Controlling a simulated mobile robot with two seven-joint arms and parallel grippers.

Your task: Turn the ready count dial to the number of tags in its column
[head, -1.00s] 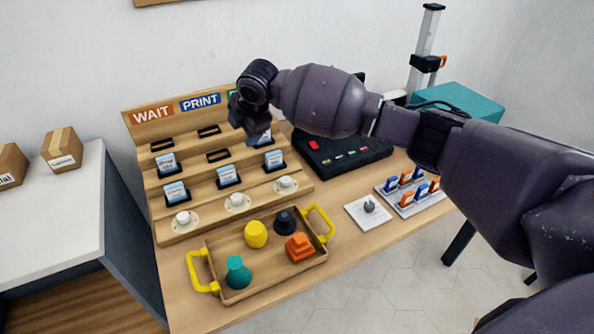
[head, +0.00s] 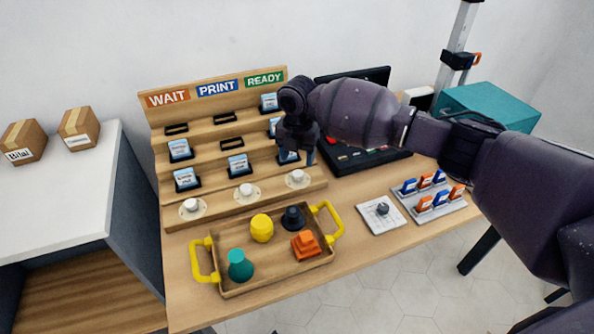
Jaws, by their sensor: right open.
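The wooden rack has a green READY sign (head: 265,79) over its right column. Tags show in this column: one at the top (head: 269,102), one in the middle partly hidden by my arm (head: 274,126), and one low down partly behind my fingers (head: 288,157). The ready count dial (head: 297,176) is the rightmost white knob on the rack's front ledge, on a pale round plate. Its setting is too small to read. My right gripper (head: 298,158) points down, open and empty, just above the ready dial and apart from it. My left gripper is out of view.
The WAIT dial (head: 191,205) and PRINT dial (head: 246,190) sit left along the ledge. A wooden tray (head: 275,281) with yellow handles and several coloured pieces lies in front. A black device (head: 365,155) and a small dial plate (head: 382,222) are at right.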

